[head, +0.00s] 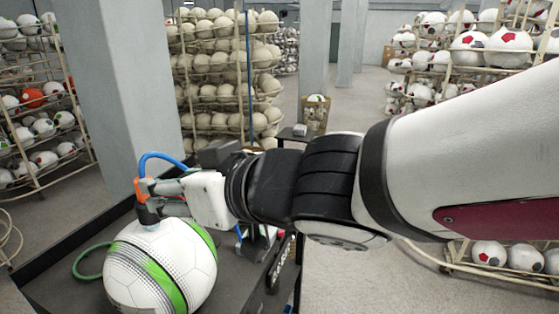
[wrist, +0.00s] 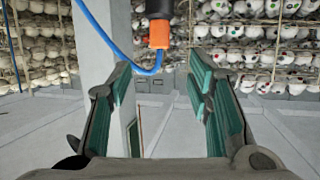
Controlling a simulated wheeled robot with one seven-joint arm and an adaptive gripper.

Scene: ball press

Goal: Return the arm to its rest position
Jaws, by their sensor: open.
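My gripper (head: 162,198) is at the left in the head view, just above the white and green ball (head: 190,268). In the wrist view my gripper (wrist: 161,68) has its two green-padded fingers wide apart, with nothing clamped between them. An orange fitting (head: 141,188) with a dark lower end stands over the top of the ball, close to my fingertips. The orange fitting (wrist: 159,36) also shows beyond the open fingers in the wrist view. A blue hose (head: 163,156) runs from it. My arm reaches across from the right, partly covering the bench.
The ball rests on a dark bench (head: 62,283) with a green hose (head: 85,262). A grey pillar (head: 115,75) rises close behind the gripper. Ball racks stand at left, back (head: 222,65) and right (head: 450,60). Floor (head: 345,275) below the arm is open.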

